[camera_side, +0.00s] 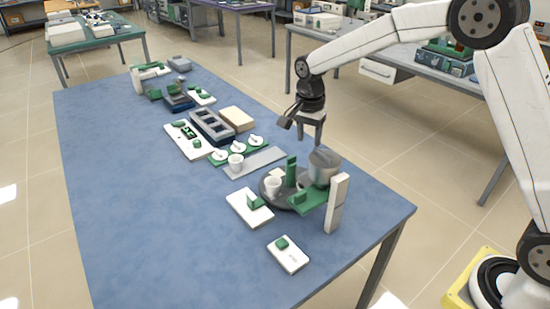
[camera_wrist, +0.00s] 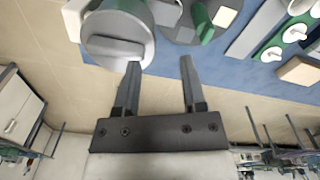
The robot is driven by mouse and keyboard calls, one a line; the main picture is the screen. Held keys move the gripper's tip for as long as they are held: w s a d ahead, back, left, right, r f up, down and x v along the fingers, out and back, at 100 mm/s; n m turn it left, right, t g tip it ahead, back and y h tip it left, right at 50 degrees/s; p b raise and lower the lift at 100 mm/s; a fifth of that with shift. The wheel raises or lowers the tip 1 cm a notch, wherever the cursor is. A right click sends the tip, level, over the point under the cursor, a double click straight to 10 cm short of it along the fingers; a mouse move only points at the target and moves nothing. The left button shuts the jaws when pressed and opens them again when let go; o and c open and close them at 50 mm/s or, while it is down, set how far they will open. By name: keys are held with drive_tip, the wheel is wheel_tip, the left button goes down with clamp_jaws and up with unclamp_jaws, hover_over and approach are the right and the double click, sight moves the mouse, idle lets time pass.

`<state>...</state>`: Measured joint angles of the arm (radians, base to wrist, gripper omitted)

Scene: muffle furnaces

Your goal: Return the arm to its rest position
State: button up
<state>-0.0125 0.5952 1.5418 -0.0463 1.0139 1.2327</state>
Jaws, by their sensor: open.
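My gripper (camera_side: 310,127) hangs in the air above the back-right edge of the blue table (camera_side: 130,220), fingers pointing down. In the wrist view my gripper (camera_wrist: 160,80) shows two dark fingers spread apart with nothing between them. A grey lidded cylinder (camera_side: 324,167) stands on the table below and in front of the gripper. It also shows at the top left of the wrist view (camera_wrist: 118,35), close to the left fingertip in the picture; I cannot tell the exact gap.
Beside the cylinder are a dark round tray (camera_side: 268,196), a white cup (camera_side: 273,186) and a white upright post (camera_side: 337,203). The table's front left is clear.

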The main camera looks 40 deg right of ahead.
drive_tip(key=s+n, duration=0.2)
drive_tip(key=s, duration=0.2)
drive_tip(key=s+n, duration=0.3)
drive_tip(key=s, duration=0.1)
drive_tip(key=shift+s+a+f+t, duration=0.1)
drive_tip(key=shift+a+t, duration=0.05)
drive_tip(key=shift+t, duration=0.25)
drive_tip(key=s+f+n+t, duration=0.1)
drive_tip(key=s+f+n, duration=0.2)
drive_tip(key=s+n, duration=0.5)
drive_tip(key=s, duration=0.6)
drive_tip(key=shift+f+n+t, duration=0.2)
drive_tip(key=shift+n+t, duration=0.2)
